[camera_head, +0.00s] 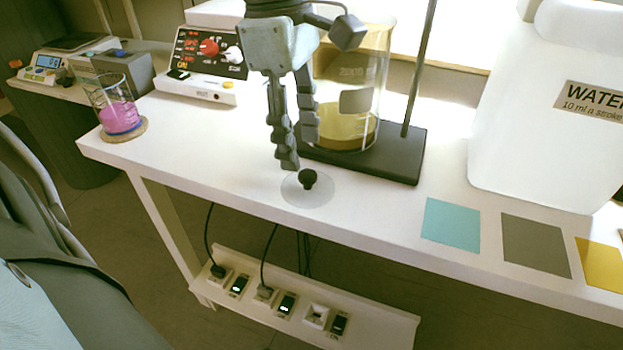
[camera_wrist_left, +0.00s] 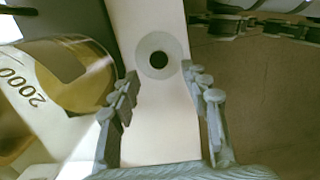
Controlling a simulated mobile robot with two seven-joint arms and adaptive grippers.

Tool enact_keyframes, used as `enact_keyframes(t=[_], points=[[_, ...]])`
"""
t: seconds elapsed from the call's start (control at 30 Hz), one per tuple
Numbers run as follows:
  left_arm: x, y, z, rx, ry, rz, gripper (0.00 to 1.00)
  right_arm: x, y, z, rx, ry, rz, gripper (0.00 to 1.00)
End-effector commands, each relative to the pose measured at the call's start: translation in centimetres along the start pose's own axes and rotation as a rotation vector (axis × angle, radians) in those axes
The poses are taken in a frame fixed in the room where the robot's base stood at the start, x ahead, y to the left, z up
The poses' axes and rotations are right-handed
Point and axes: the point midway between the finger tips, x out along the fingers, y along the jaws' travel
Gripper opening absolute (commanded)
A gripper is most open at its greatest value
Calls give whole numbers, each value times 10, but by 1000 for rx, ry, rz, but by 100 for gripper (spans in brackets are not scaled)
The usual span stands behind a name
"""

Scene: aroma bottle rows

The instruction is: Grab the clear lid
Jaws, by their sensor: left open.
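The clear lid (camera_head: 294,192) is a see-through disc with a black knob (camera_head: 308,179) and lies flat on the white bench near its front edge. It also shows in the left wrist view (camera_wrist_left: 145,68), with its black knob in the middle. My left gripper (camera_head: 300,150) is above and just behind the lid in the head view, fingers pointing down. In the left wrist view the fingers (camera_wrist_left: 164,82) are spread apart, with the lid ahead between and beyond the tips. The gripper is empty and apart from the lid. My right gripper cannot be made out in the head view.
A large beaker of yellow liquid (camera_head: 345,135) stands on a dark stand base (camera_head: 398,152) close behind my left gripper. A white water container (camera_head: 530,150) stands at right. A small beaker of pink liquid (camera_head: 119,118) is at left. Colored squares (camera_head: 452,225) lie along the front.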

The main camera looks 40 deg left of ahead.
Motion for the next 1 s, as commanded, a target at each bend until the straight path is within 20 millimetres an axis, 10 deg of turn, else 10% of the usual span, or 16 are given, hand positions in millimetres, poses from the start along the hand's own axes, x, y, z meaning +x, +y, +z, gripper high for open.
enact_keyframes(t=[0.3,0.6,1.0], points=[[45,0,3,-1,1,-2,46,1,-10,-19,3,90,-21,40],[48,0,3,-1,0,0,46,1,-11,-23,3,104,-24,40],[48,0,3,-1,0,0,3,1,-11,-23,4,104,-24,40]])
